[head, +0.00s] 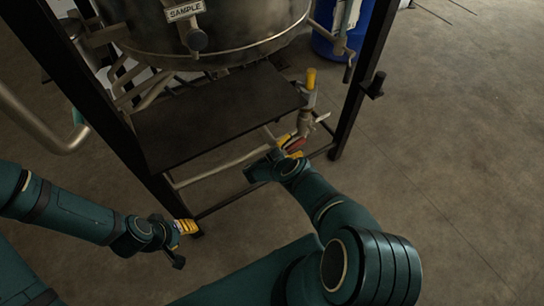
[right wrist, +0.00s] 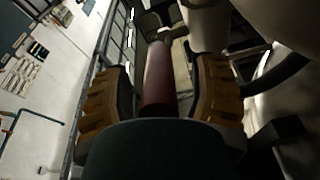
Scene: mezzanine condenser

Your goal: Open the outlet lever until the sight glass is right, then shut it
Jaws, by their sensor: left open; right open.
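A red lever handle (head: 297,143), which I take for the outlet lever, is on the pipework low at the right front of the steel vessel's frame. It also shows in the right wrist view (right wrist: 158,80), lying lengthwise between the two yellow-padded fingers. My right gripper (head: 289,145) is open around this handle, with a visible gap on each side. My left gripper (head: 186,227) is open and empty, low beside the foot of the frame's left front post. I cannot make out the sight glass or its level.
The steel vessel (head: 240,45) with a SAMPLE tag (head: 184,10) stands above a dark shelf (head: 210,115). A yellow-topped fitting (head: 311,78) rises above the red handle. Black posts (head: 358,85) flank the pipework. A blue drum (head: 325,42) stands behind. Floor at right is clear.

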